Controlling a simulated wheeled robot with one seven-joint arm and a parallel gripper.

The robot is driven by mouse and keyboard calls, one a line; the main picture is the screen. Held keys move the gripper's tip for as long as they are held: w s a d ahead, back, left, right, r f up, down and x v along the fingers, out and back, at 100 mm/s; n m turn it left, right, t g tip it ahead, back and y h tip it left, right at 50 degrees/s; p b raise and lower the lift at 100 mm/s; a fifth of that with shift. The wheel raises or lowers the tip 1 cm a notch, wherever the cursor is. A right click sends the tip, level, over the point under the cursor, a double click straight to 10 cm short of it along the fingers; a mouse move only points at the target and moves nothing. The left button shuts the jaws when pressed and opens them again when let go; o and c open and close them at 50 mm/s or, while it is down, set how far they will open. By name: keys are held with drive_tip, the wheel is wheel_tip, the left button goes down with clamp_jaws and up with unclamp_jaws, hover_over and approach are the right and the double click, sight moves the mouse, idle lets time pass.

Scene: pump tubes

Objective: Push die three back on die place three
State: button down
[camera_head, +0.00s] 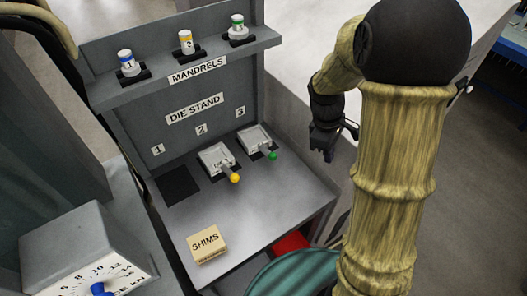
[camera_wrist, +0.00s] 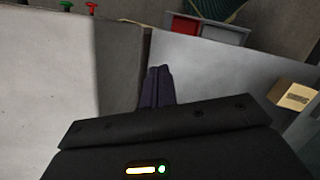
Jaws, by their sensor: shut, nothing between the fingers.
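Die three (camera_head: 254,138) is a pale grey block with a green-knobbed handle (camera_head: 273,155) pointing toward the front. It lies on the dark pad of die place three, below the "3" label (camera_head: 240,112) on the die stand. A little dark pad shows around it; I cannot tell its exact offset. My gripper (camera_head: 329,155) is right of the die, apart from it, beyond the stand's right side. In the wrist view its fingers (camera_wrist: 157,86) are together and empty. The die is not visible in the wrist view.
Die two (camera_head: 214,157), with a yellow knob (camera_head: 235,178), sits left of die three. The pad of place one (camera_head: 178,185) is bare. A "SHIMS" block (camera_head: 207,244) lies near the front. Several mandrels stand on the shelf (camera_head: 200,62) above. The grey surface (camera_head: 270,205) between is clear.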

drive_tip(key=shift+w+d+f+n, duration=0.15)
drive_tip(key=shift+w+n, duration=0.05)
drive_tip(key=shift+n, duration=0.1)
drive_tip(key=w+a+p, duration=0.3)
drive_tip(key=w+a, duration=0.2)
drive_tip(key=a, duration=0.4)
drive_tip(key=w+a+p, duration=0.4)
drive_tip(key=w+a, duration=0.2)
drive_tip(key=a, duration=0.4)
drive_tip(key=p+x, duration=0.3)
drive_tip(key=x, duration=0.7)
drive_tip(key=shift+a, duration=0.15)
drive_tip(key=shift+f, duration=0.15)
drive_tip(key=shift+s+a, duration=0.15)
